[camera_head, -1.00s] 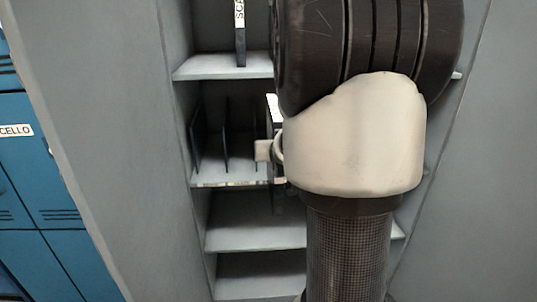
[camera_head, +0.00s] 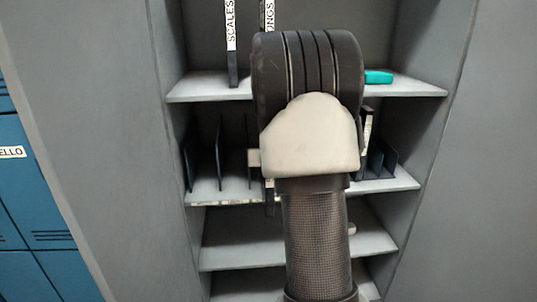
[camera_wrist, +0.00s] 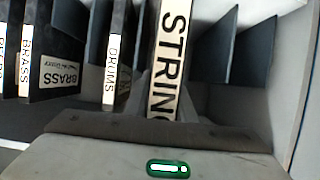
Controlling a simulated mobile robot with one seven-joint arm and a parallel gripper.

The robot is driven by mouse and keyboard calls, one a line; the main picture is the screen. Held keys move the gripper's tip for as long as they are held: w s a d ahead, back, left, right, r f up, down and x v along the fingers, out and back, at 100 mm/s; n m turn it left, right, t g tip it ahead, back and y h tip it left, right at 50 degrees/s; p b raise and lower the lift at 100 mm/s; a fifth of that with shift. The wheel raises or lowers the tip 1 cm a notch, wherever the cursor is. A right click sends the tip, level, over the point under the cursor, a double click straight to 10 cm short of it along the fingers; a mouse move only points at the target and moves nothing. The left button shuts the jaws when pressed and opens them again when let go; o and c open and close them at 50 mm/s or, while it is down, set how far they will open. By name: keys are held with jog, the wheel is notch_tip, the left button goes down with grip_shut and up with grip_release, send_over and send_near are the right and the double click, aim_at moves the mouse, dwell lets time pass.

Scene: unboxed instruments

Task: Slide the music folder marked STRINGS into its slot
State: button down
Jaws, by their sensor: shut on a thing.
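The STRINGS folder (camera_wrist: 172,50) has a white spine label with large black letters, cut off at the lower end in the wrist view. My gripper (camera_wrist: 168,108) is shut on this spine. In the head view my arm hides the folder and most of the gripper. In the wrist view, thin dark dividers (camera_wrist: 250,50) with empty gaps stand to the right of the folder. In the head view, empty dividers (camera_head: 218,155) stand on the left of the middle shelf (camera_head: 215,198). I cannot tell how deep the folder is between the dividers.
Beside the held folder stand a DRUMS folder (camera_wrist: 114,55) and a BRASS folder (camera_wrist: 60,60). A SCALES folder (camera_head: 231,40) and a teal object (camera_head: 378,77) are on the upper shelf (camera_head: 420,91). Cabinet side walls (camera_head: 440,130) close in the shelves. Blue lockers (camera_head: 30,200) are left.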

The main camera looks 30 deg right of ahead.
jog(key=w+d+p, duration=0.1)
jog(key=w+d, duration=0.3)
jog(key=w, duration=0.5)
jog(key=w+d+p, duration=0.1)
jog(key=w+d, duration=0.3)
jog(key=w, duration=0.5)
jog(key=shift+d+f, duration=0.25)
jog(key=shift+d, duration=0.1)
dwell(0.4)
jog(key=c, duration=1.4)
grip_release()
jog(key=shift+f, duration=0.1)
